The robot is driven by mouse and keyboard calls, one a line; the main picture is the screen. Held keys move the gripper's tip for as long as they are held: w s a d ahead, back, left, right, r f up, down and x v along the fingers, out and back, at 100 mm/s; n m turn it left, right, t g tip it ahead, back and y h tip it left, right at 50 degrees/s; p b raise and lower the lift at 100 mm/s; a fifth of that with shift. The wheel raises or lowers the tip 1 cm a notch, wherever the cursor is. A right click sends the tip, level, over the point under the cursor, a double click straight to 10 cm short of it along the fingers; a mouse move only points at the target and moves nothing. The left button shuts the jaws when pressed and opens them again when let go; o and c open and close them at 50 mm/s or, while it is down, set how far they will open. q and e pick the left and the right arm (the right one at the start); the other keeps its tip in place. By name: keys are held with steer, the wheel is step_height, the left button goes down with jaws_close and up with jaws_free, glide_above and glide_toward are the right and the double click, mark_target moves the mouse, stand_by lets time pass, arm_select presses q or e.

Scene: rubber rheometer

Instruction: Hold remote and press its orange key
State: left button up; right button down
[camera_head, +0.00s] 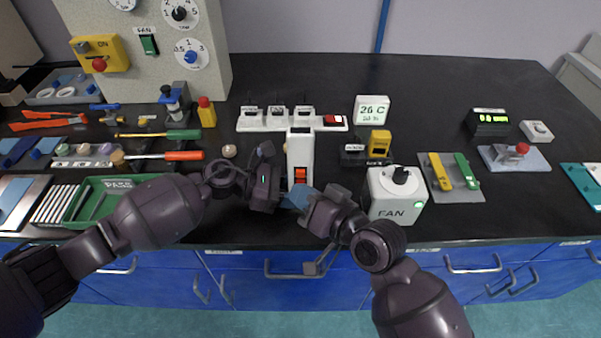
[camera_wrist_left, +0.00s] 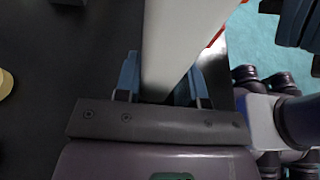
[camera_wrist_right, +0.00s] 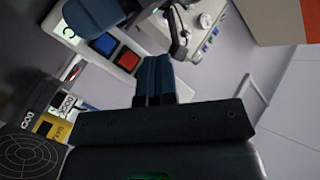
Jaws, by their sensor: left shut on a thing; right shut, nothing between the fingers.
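The white remote (camera_head: 300,146) stands upright near the table's front middle, with its orange key (camera_head: 300,175) facing me. My left gripper (camera_wrist_left: 160,78) is shut on it, with one blue finger on each side in the left wrist view. In the right wrist view the orange key (camera_wrist_right: 129,60) lies beside a blue key (camera_wrist_right: 104,43) on the white face. My right gripper (camera_head: 298,198) is shut and empty, its blue tips just below the orange key in the head view. In the right wrist view its fingertips (camera_wrist_right: 152,66) appear close to that key; I cannot tell whether they touch.
A white power strip (camera_head: 265,122) with plugs and a red switch lies behind the remote. A white FAN box (camera_head: 394,196) stands right of my right gripper. A yellow timer (camera_head: 379,143) is behind it. A green tray (camera_head: 105,200) and tools lie left.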

steer(key=shift+s, duration=2.4)
arm_select(q)
steer(key=o, duration=0.8)
steer(key=shift+a, duration=0.15)
